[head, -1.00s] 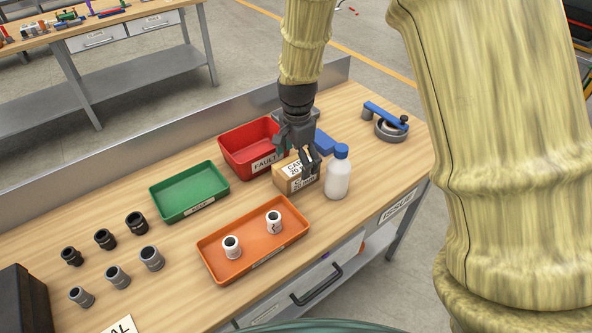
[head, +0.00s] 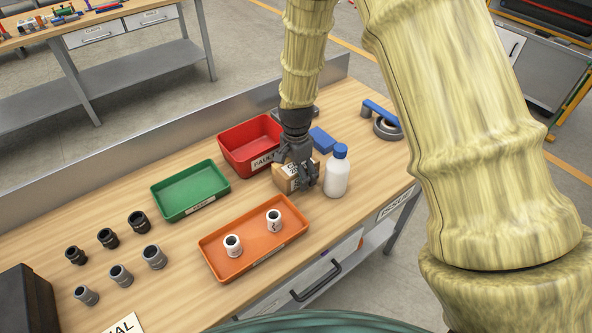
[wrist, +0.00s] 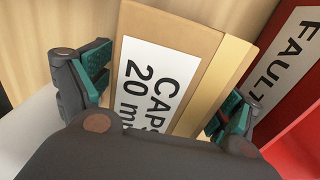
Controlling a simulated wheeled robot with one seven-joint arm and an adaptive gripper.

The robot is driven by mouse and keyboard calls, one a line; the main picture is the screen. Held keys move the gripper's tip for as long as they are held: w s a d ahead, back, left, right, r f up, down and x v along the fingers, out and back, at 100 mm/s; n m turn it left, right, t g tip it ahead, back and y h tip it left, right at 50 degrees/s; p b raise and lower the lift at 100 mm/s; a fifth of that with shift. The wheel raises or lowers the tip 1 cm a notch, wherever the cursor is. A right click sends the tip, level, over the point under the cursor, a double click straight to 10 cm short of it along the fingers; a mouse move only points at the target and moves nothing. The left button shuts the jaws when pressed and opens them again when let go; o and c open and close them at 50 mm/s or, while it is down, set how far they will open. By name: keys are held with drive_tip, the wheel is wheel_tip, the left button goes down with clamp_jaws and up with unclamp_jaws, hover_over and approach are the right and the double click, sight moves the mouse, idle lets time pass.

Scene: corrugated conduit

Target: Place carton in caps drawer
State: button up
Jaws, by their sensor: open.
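The carton (head: 285,181) is a brown box with a white "CAPS 20 mm" label, standing on the bench just in front of the red bin. My gripper (head: 299,178) is over it, pointing down, and hides part of it. In the wrist view the open fingers (wrist: 158,95) lie on either side of the carton (wrist: 208,88); I cannot tell whether they touch it. A drawer front (head: 335,262) with a dark handle is under the bench's front edge; how far it stands open is unclear.
A white bottle with a blue cap (head: 337,174) stands close right of the carton. The red bin (head: 240,155) is close behind it. An orange tray (head: 245,250) with two white fittings and a green tray (head: 190,190) lie to the left. A blue block (head: 322,140) is behind.

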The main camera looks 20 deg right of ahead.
drive_tip(key=shift+w+f, duration=0.15)
drive_tip(key=c, duration=1.3)
